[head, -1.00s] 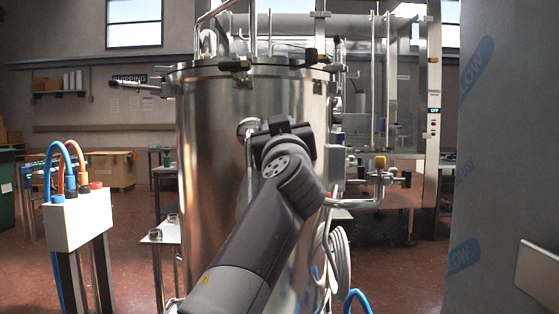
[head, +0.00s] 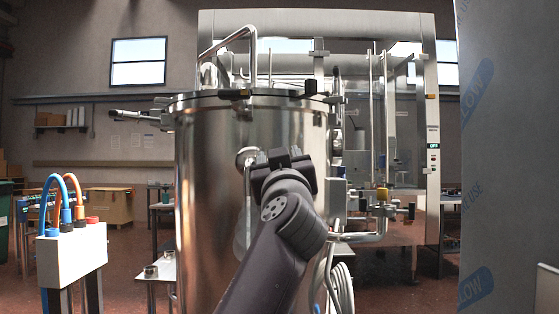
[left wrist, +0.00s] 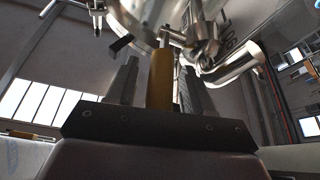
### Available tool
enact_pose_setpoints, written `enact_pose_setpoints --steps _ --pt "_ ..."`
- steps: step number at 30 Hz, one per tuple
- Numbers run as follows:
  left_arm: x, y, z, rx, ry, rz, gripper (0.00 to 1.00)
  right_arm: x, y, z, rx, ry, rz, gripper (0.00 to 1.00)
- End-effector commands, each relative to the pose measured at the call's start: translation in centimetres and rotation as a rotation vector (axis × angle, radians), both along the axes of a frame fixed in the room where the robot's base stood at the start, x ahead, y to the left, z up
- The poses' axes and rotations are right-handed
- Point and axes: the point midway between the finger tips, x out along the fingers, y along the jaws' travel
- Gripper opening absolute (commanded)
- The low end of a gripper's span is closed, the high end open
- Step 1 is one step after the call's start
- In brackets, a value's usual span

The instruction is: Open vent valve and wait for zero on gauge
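The steel tank (head: 220,200) stands upright in the middle of the head view. My left arm reaches up to its front, and my left gripper (head: 283,160) is beside a bent pipe (head: 246,155) on the tank wall. In the left wrist view, a yellow handle (left wrist: 160,80) stands between the two fingers of that gripper (left wrist: 158,85). Thin gaps show beside it, and metal fittings (left wrist: 205,45) lie beyond. In the head view my gripper hides this handle. A yellow-topped valve (head: 382,194) sits on piping right of the tank. I cannot make out a gauge. My right gripper is out of view.
A white box with blue and orange hoses (head: 72,255) stands at the left. A small metal stand (head: 152,272) is left of the tank. A film-wrapped panel (head: 510,160) blocks the right side. A framed machine (head: 425,120) stands behind.

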Motion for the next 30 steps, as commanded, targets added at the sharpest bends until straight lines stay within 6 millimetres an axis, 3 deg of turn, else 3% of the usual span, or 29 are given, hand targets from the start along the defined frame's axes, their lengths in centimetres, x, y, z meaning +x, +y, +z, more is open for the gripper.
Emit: enact_pose_setpoints --steps 4,7,12,18,23,30 --pt "-0.2 0.0 -0.2 -0.001 -0.001 0.0 0.52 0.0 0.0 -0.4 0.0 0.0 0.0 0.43" --pt "-1.4 -0.2 -1.4 -0.001 -0.002 -0.001 0.52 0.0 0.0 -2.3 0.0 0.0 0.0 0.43" --pt "-5.6 -0.5 -3.7 -0.002 -0.003 -0.004 0.52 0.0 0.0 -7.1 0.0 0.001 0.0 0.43" --pt "-10.0 -0.8 -5.0 -0.002 -0.002 -0.003 0.52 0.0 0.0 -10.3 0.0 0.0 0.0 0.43" --pt "-11.5 -0.9 -5.1 -0.001 0.0 -0.002 0.52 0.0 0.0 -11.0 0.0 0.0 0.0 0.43" --pt "-11.7 -0.9 -4.9 0.0 0.0 0.0 0.52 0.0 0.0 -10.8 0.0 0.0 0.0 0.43"
